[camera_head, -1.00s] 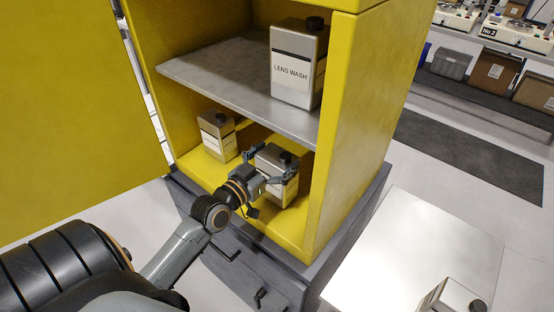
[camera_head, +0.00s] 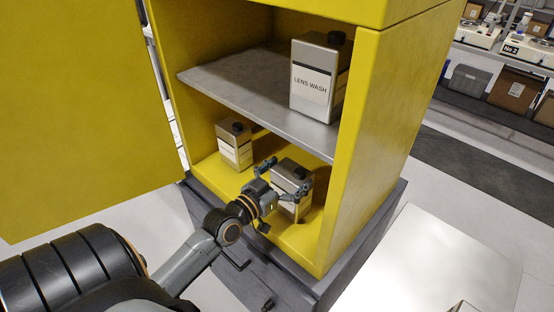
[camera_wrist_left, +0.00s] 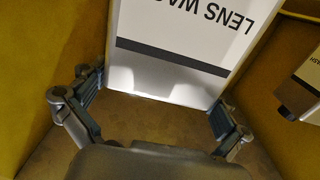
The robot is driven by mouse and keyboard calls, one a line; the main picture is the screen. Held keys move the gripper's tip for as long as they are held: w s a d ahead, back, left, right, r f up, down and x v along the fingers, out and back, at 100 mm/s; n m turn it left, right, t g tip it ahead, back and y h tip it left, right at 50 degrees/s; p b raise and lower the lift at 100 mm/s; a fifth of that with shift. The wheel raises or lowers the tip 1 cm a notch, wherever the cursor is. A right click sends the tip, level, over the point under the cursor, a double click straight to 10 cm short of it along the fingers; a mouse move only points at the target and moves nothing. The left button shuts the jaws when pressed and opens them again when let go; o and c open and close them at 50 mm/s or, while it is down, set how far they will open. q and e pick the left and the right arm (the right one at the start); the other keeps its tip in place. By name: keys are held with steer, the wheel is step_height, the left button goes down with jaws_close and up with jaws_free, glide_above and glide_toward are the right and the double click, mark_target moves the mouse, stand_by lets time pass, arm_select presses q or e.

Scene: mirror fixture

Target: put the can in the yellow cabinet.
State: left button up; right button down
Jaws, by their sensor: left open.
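The yellow cabinet (camera_head: 374,150) stands open, with its door (camera_head: 85,105) swung out at left. A silver can (camera_head: 291,172) with a black cap and white label stands upright on the cabinet's yellow floor, near the right wall. My left gripper (camera_head: 284,181) is open in front of this can, its fingers spread to either side. In the left wrist view the can (camera_wrist_left: 180,72), labelled LENS WASH, fills the space ahead between the open fingers (camera_wrist_left: 155,95), with a gap visible on both sides.
A similar can (camera_head: 235,146) stands further left on the cabinet floor. A larger LENS WASH can (camera_head: 318,78) stands on the grey shelf (camera_head: 250,90) above my gripper.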

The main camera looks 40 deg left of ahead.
arm_select(q)
steer(key=s+b, duration=0.2)
steer(key=s, duration=0.9)
steer(key=shift+s+a+b, duration=0.25)
steer(key=shift+a+b, duration=0.15)
